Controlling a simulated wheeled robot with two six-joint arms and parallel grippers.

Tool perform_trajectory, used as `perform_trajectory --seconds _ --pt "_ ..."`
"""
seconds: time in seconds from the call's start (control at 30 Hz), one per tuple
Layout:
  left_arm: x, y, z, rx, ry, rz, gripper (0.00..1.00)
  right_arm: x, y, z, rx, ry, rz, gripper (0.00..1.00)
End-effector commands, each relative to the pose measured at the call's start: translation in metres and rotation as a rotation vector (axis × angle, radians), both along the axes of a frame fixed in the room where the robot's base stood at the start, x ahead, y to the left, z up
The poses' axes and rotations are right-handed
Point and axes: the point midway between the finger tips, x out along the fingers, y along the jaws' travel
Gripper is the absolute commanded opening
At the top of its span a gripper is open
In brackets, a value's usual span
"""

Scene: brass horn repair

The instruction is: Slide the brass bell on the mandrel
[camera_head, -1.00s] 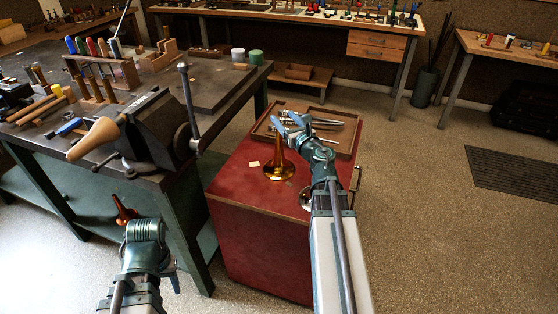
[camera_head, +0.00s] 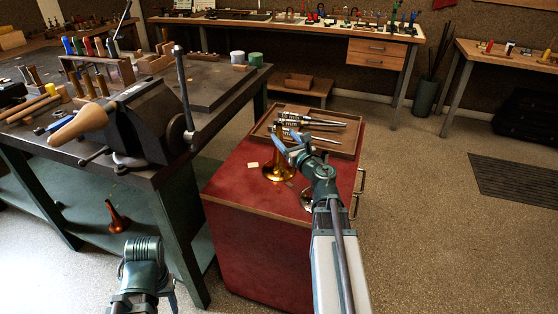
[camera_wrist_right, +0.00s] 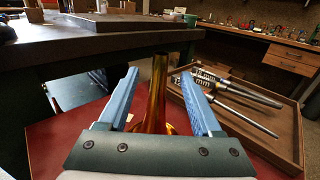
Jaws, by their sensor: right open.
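The brass bell (camera_head: 279,170) stands flare down on the red cabinet top. The mandrel, a tapered wooden cone (camera_head: 80,124), points left and toward me from the dark vise (camera_head: 150,122) on the bench. My right gripper (camera_head: 284,146) is at the bell's upper part. In the right wrist view my right gripper (camera_wrist_right: 163,100) is open, with the bell's narrow stem (camera_wrist_right: 158,85) between its two blue fingers and space beside it. My left arm (camera_head: 142,268) is low in front of the bench; I cannot make out its fingertips.
A wooden tray (camera_head: 350,148) with several metal tools lies behind the bell. A pale block (camera_head: 252,165) is left of it. A silvery round thing (camera_head: 306,198) is partly hidden by my right arm. A copper-coloured horn (camera_head: 118,222) stands on the bench's lower shelf. Floor at right is open.

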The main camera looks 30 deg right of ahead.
Motion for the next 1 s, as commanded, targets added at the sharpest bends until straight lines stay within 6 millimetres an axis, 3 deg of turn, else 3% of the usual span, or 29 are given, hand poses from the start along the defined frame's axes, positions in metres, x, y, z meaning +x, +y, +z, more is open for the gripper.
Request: perform_trajectory --seconds 0.27,0.7,0.93,1.0 --pt "0.000 0.000 0.001 0.000 0.000 0.000 0.48 0.009 -0.001 0.001 0.000 0.000 0.000 0.66" --pt "0.000 0.000 0.000 0.000 0.000 0.000 0.48 0.075 -0.006 0.000 0.000 0.001 0.001 0.66" --pt "0.000 0.000 0.000 0.000 0.000 0.000 0.48 0.075 -0.006 0.000 0.000 0.001 -0.001 0.66" --pt "0.000 0.000 0.000 0.000 0.000 0.000 0.48 0.075 -0.006 0.000 0.000 0.001 -0.001 0.57"
